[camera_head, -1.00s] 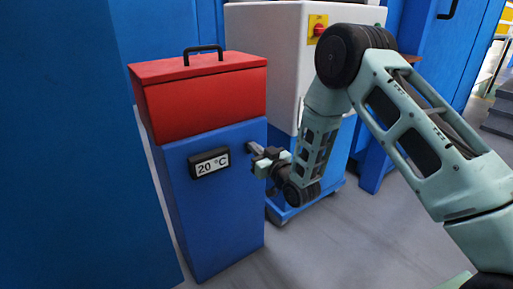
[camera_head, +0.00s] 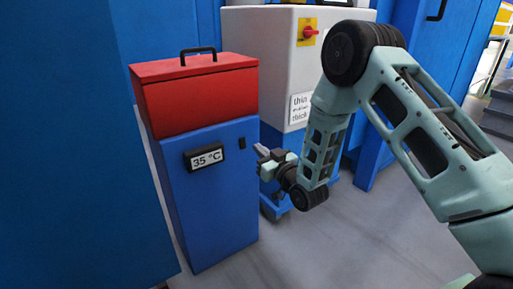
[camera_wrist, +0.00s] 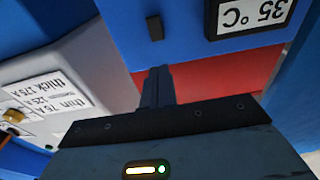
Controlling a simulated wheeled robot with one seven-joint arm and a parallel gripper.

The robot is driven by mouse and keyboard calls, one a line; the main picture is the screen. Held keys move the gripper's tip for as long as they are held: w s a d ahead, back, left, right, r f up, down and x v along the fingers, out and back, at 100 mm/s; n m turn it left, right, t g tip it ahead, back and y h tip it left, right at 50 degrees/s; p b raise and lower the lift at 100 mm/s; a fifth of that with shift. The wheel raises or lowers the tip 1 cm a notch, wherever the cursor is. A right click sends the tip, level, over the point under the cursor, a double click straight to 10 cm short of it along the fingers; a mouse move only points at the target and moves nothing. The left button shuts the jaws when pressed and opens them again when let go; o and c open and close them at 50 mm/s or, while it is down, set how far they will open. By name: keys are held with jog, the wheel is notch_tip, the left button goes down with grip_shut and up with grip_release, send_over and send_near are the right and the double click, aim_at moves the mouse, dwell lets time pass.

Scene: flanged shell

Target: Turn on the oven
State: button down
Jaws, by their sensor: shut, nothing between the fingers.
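The oven (camera_head: 215,220) is a blue box with a red lid (camera_head: 200,98) and a black handle on top. Its front display (camera_head: 205,157) reads 35 °C, and the display shows upside down in the wrist view (camera_wrist: 250,14). A small dark switch (camera_head: 242,143) sits on the blue front right of the display; the wrist view shows it too (camera_wrist: 154,27). My gripper (camera_head: 261,153) is shut and empty, just right of the oven's front and apart from the switch. In the wrist view its fingers (camera_wrist: 158,72) point toward the switch with a gap between.
A white and blue machine (camera_head: 270,40) with a red knob on a yellow plate (camera_head: 307,32) and a label (camera_head: 300,108) stands behind, right of the oven. A blue panel (camera_head: 60,150) fills the left. Grey floor (camera_head: 330,245) is open in front.

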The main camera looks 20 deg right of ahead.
jog(key=s+d+r+p, duration=0.1)
jog(key=s+d, duration=0.1)
jog(key=s, duration=0.4)
jog(key=shift+s, duration=0.2)
jog(key=shift+r, duration=0.1)
jog(key=s+a+r+n+g, duration=0.2)
jog(key=s+a+g, duration=0.65)
jog(key=a, duration=0.25)
jog(key=s+d+r+n+g+h, duration=0.1)
jog(key=s+r+g+h, duration=0.3)
jog(key=s, duration=0.9)
jog(key=s+d+r+n+g+h, duration=0.1)
jog(key=s+g, duration=0.4)
jog(key=s, duration=0.7)
notch_tip(320, 180, up, 33)
jog(key=s+p, duration=0.1)
jog(key=p, duration=3.2)
jog(key=shift+s+r+g, duration=0.15)
jog(key=shift+s+g, duration=0.1)
jog(key=shift+g, duration=0.1)
